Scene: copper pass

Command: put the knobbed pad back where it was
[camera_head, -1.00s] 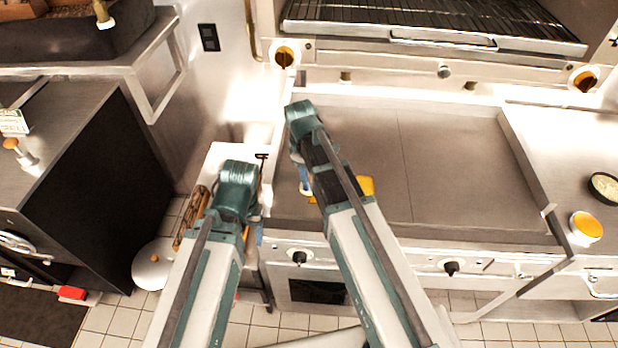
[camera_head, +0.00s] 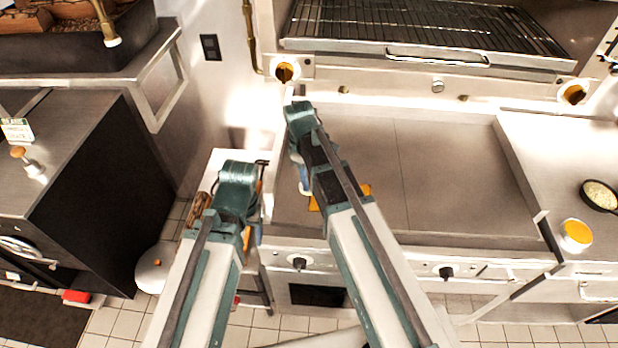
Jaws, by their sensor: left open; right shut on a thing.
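An orange-yellow thing, which looks like the knobbed pad (camera_head: 365,190), shows on both sides of my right forearm over the front left of the griddle (camera_head: 455,170). Most of it, including any knob, is hidden by the arm. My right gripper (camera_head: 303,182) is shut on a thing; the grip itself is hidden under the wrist. I cannot tell whether the pad touches the griddle. My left gripper (camera_head: 259,234) is open at the left, beside the griddle's front left corner; its fingers are mostly hidden.
A narrow pale side surface (camera_head: 228,156) lies left of the griddle, with a brown object (camera_head: 200,208) partly behind my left arm. A yellow-filled container (camera_head: 576,234) and a dark bowl (camera_head: 600,195) stand on the right counter. The griddle's middle and right are clear.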

